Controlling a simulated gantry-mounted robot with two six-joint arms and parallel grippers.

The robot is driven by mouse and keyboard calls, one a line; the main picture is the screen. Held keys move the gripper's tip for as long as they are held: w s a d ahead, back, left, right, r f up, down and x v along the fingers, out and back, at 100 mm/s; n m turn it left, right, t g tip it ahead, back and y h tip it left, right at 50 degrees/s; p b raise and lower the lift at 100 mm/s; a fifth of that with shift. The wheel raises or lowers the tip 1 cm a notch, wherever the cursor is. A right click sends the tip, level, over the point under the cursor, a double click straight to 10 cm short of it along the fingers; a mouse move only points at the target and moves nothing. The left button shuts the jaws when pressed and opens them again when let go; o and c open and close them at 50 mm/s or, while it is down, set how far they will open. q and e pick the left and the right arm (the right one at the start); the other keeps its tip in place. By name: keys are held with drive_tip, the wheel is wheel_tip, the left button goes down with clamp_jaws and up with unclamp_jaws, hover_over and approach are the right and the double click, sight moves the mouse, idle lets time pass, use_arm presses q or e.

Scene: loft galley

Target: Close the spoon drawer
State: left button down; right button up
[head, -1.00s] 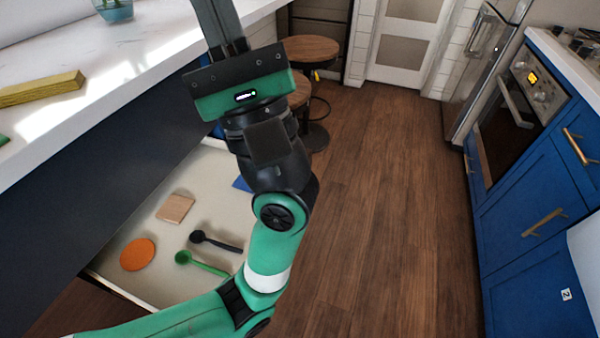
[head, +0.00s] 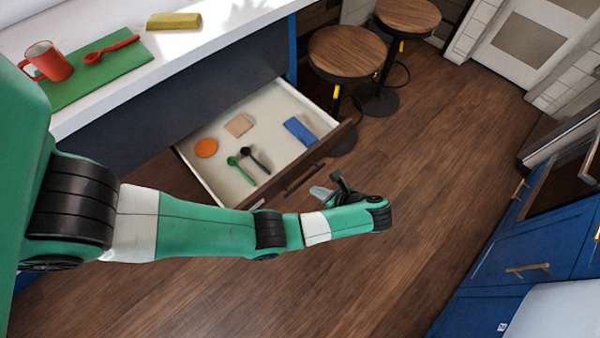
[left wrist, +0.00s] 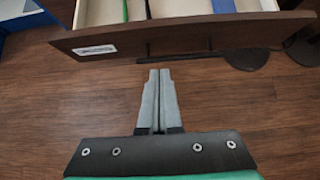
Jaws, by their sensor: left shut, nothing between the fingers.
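The spoon drawer (head: 187,159) stands pulled out under the white counter, with a brown front (head: 330,146) and a dark bar handle (head: 303,180). Inside lie a green spoon (head: 241,170) and a black spoon (head: 254,159). My left gripper (head: 318,192) is shut and empty, low over the floor just outside the drawer front. In the left wrist view its fingertips (left wrist: 160,72) point at the drawer front (left wrist: 185,38), with floor showing between; I see no contact. A white label (left wrist: 95,50) is on the front. My right gripper is not in view.
The drawer also holds an orange disc (head: 206,148), a tan block (head: 239,125) and a blue block (head: 300,131). Stools (head: 347,52) stand close beyond the drawer. A red mug (head: 48,60) is on the counter. The wooden floor (head: 400,240) is clear before the blue cabinets.

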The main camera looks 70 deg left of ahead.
sight(288, 174)
use_arm(q)
drive_tip(key=b+x, duration=0.1)
drive_tip(key=x, duration=0.3)
drive_tip(key=a+r+b+x, duration=0.1)
drive_tip(key=b+x, duration=0.1)
drive_tip(key=x, duration=0.2)
drive_tip(key=b+x, duration=0.1)
drive_tip(key=x, duration=0.3)
drive_tip(key=shift+s+a+r+b, duration=0.2)
drive_tip(key=shift+s+a+b, duration=0.1)
drive_tip(key=shift+s+a, duration=0.15)
drive_tip(key=shift+a, duration=0.2)
drive_tip(key=shift+a, duration=0.15)
